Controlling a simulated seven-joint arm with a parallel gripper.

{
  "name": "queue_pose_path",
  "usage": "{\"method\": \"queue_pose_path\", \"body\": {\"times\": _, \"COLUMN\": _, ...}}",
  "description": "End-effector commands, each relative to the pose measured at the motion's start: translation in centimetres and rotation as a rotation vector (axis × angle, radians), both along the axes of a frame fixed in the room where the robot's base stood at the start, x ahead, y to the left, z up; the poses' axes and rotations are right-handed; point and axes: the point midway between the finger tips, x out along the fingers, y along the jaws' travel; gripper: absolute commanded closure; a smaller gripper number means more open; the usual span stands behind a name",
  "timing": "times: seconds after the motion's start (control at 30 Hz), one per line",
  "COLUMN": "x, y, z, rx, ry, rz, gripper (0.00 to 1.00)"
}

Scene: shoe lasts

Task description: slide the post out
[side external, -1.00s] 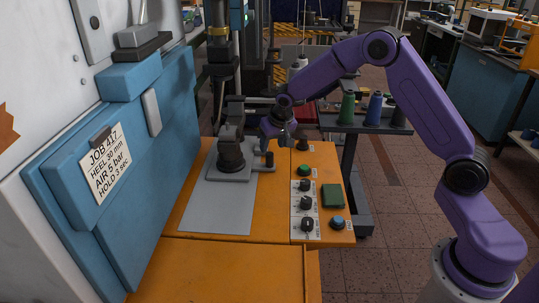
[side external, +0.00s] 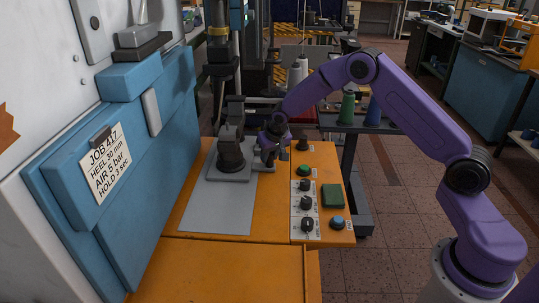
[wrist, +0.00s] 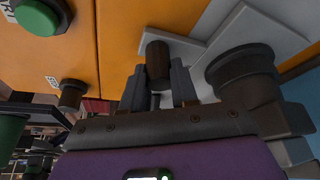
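The post (wrist: 158,62) is a short dark brown cylinder standing on a light grey plate arm (wrist: 184,46) in the wrist view. My gripper (wrist: 157,82) has one finger on each side of the post, very close to it; the fingers look open, with no clear grip on it. In the side view my gripper (side external: 269,158) is low at the right end of the grey fixture plate (side external: 230,174), and it largely hides the post.
A dark upright cylinder block (side external: 231,153) stands on the fixture left of my gripper; it is at right in the wrist view (wrist: 242,75). Black knobs (side external: 306,203) and a green button (side external: 304,170) are on the orange bench nearby. Thread spools (side external: 347,108) stand on a cart behind.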

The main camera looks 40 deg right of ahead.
Motion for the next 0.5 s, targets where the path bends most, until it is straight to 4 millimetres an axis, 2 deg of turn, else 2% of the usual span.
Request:
{"method": "queue_pose_path", "body": {"times": 0.27, "x": -0.3, "y": 0.4, "z": 0.0, "rx": 0.000, "ry": 0.001, "rz": 0.002, "gripper": 1.00}}
{"method": "queue_pose_path", "body": {"times": 0.5, "x": -2.8, "y": 3.0, "z": 0.1, "rx": 0.000, "ry": 0.003, "rz": 0.007, "gripper": 1.00}}
